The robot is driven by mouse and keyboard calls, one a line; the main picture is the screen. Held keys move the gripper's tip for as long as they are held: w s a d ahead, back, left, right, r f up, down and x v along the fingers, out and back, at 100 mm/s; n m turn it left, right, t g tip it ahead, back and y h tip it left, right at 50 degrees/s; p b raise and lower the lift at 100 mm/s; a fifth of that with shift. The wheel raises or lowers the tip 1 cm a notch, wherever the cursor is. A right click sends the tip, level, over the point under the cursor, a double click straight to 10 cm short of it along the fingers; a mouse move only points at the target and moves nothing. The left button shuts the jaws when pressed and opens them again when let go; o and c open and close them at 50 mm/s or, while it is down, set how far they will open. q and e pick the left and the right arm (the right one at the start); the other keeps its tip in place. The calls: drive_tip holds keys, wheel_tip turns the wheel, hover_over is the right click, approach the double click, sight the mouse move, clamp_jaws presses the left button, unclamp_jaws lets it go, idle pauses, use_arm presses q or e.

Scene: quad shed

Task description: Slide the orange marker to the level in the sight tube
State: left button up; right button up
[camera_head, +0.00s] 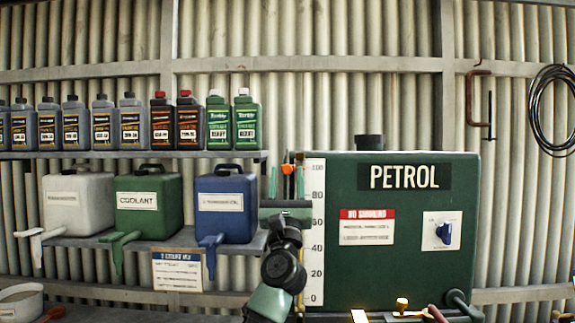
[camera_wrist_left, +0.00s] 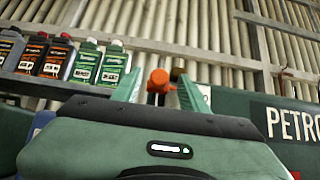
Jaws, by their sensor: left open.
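The orange marker (camera_head: 288,169) sits high on the sight tube, near the 100 end of the white scale (camera_head: 315,230) on the green petrol tank (camera_head: 400,270). The sight tube is mostly hidden behind my left arm, and I cannot make out the liquid level. My left gripper (camera_head: 287,183) is open, its green fingers pointing up on either side of the marker. In the left wrist view the orange marker (camera_wrist_left: 158,80) shows between the two fingers (camera_wrist_left: 160,92), with a gap on each side. Whether a finger touches it I cannot tell.
Shelves on the left hold several oil bottles (camera_head: 130,125) and three jerrycans with spouts, the blue one (camera_head: 225,210) closest to my left arm. Loose items, including a yellow-topped one (camera_head: 402,304), lie below the tank. A black hose coil (camera_head: 555,110) hangs right.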

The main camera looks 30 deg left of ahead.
sight(293, 169)
use_arm(q)
drive_tip(key=shift+p+x, duration=0.3)
drive_tip(key=shift+x, duration=1.15)
clamp_jaws()
idle(0.3)
